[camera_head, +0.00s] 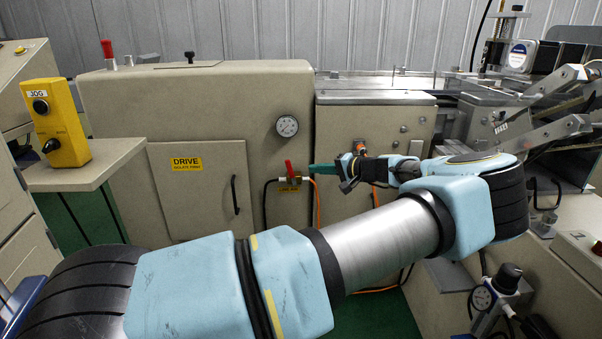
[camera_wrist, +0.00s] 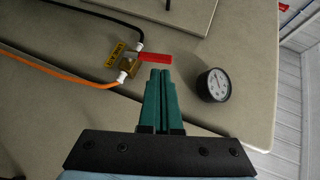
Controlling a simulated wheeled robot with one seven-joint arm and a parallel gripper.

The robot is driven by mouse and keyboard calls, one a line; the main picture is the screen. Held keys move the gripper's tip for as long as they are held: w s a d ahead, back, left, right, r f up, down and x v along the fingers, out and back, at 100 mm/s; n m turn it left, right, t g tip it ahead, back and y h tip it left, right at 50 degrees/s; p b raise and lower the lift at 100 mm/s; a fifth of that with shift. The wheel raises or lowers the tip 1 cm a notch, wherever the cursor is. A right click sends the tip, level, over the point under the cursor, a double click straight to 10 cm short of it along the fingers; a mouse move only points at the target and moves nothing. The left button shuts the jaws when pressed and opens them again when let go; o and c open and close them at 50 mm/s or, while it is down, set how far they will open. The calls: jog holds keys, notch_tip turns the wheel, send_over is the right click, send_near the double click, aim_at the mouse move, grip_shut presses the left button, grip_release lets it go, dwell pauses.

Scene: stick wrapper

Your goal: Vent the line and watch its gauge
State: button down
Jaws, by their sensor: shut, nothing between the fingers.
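The line's valve (camera_head: 290,180) sits low on the beige cabinet front, with a red lever handle (camera_head: 289,166) pointing up, crosswise to the line. In the wrist view the valve body (camera_wrist: 128,62) is brass with a yellow tag, and its red handle (camera_wrist: 154,57) points right. The round white-faced gauge (camera_head: 287,125) is above the valve; it also shows in the wrist view (camera_wrist: 214,85), its needle too small to read. My gripper (camera_head: 313,169) has green fingers, shut and empty, just right of the handle. In the wrist view the fingertips (camera_wrist: 160,73) overlap the handle's edge; contact is unclear.
A black hose (camera_wrist: 110,20) and an orange hose (camera_wrist: 60,76) run from the valve. A drive door (camera_head: 197,190) is left of it. A yellow jog box (camera_head: 56,122) stands on a side shelf. Machine linkages (camera_head: 560,100) crowd the right.

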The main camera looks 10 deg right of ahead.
aim_at(290, 169)
jog(key=s+d+m+t, duration=0.1)
jog(key=d+t, duration=0.1)
jog(key=d, duration=0.4)
jog(key=shift+s+r+h, duration=0.2)
jog(key=shift+s+h, duration=0.2)
jog(key=a+p+x, duration=0.1)
jog(key=x, duration=0.5)
jog(key=s+a+p+x, duration=0.1)
jog(key=x, duration=0.6)
jog(key=shift+s+f+p, duration=0.35)
